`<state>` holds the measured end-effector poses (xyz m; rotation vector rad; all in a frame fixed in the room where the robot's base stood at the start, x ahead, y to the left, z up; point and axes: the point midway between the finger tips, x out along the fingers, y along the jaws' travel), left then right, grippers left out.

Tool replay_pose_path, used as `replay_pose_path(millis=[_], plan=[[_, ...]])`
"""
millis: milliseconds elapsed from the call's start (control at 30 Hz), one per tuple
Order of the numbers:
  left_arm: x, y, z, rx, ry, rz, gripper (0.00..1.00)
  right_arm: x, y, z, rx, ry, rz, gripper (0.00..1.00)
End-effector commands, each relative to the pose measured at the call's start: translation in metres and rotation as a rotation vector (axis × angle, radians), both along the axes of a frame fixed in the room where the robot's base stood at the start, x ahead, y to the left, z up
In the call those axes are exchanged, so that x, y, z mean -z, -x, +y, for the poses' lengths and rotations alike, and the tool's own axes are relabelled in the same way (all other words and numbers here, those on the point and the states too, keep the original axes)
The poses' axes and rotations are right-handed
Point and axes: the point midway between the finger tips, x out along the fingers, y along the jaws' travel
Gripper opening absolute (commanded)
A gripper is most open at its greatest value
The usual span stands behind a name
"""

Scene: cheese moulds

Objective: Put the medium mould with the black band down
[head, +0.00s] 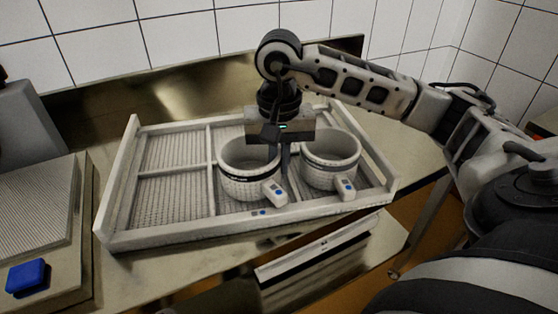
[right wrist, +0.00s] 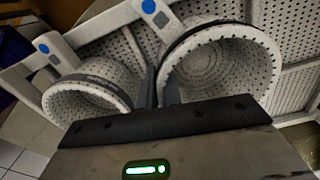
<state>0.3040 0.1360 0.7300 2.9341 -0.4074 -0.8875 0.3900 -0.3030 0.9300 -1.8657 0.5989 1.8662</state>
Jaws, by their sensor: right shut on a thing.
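The mould with the black band (head: 240,185) is a pale perforated cup with a tab bearing a blue dot. My left gripper is out of view.
The tray's two left compartments (head: 175,195) are empty. A ribbed board with a blue block (head: 27,277) lies at the left. A steel table carries the tray, with a metal splashback (head: 190,95) and tiled wall behind.

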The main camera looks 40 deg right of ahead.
Motion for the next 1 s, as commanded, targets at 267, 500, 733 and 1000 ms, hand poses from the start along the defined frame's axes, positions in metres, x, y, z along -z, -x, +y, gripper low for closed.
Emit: replay_pose_path(millis=[267,500,733,1000], plan=[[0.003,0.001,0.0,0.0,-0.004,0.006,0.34,0.005,0.0,0.0,0.0,-0.001,-0.002,0.0],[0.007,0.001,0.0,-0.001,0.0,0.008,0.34,0.008,0.0,0.0,0.0,-0.001,-0.001,0.26],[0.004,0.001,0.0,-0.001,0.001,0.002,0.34,0.008,0.0,0.0,0.0,-0.001,-0.001,0.28],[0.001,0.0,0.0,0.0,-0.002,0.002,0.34,-0.013,-0.001,0.001,0.0,-0.003,-0.007,0.28]])
